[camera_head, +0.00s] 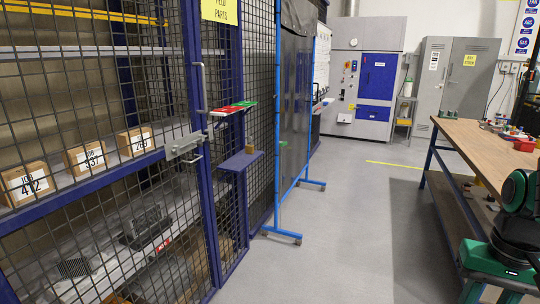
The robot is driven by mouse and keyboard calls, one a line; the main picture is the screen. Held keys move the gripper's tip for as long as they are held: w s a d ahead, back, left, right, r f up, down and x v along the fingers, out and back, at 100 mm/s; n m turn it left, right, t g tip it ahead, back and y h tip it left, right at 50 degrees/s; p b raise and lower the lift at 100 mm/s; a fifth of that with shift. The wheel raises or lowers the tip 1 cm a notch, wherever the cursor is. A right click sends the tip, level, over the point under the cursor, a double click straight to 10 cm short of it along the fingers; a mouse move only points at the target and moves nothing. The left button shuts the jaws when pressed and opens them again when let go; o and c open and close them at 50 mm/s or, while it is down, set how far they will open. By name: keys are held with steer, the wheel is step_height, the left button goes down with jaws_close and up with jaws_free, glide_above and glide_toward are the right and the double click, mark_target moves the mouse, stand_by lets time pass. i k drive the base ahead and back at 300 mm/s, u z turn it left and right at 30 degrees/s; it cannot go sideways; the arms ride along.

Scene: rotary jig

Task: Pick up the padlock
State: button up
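A small brass-coloured block (249,150), which looks like the padlock, sits on a small blue shelf (236,164) that sticks out from the blue mesh cage at centre left. It is too small to make out a shackle. A grey latch (184,146) is on the cage front to its left, and no padlock can be made out on it. My gripper is not in view.
Red and green tags (233,108) lie on a ledge above the blue shelf. Labelled boxes (85,157) stand inside the cage. A blue-framed screen on wheels (281,234) stands just beyond. A wooden-topped bench (490,150) is at right. The grey floor between is clear.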

mark_target(249, 148)
steer(key=z, duration=0.45)
steer(key=i, duration=0.8)
steer(key=z, duration=0.65)
steer(key=i, duration=1.2)
steer(key=u, duration=0.4)
steer(key=i, duration=1.1)
steer(key=u, duration=0.9)
steer(key=i, duration=0.45)
steer(key=u, duration=0.2)
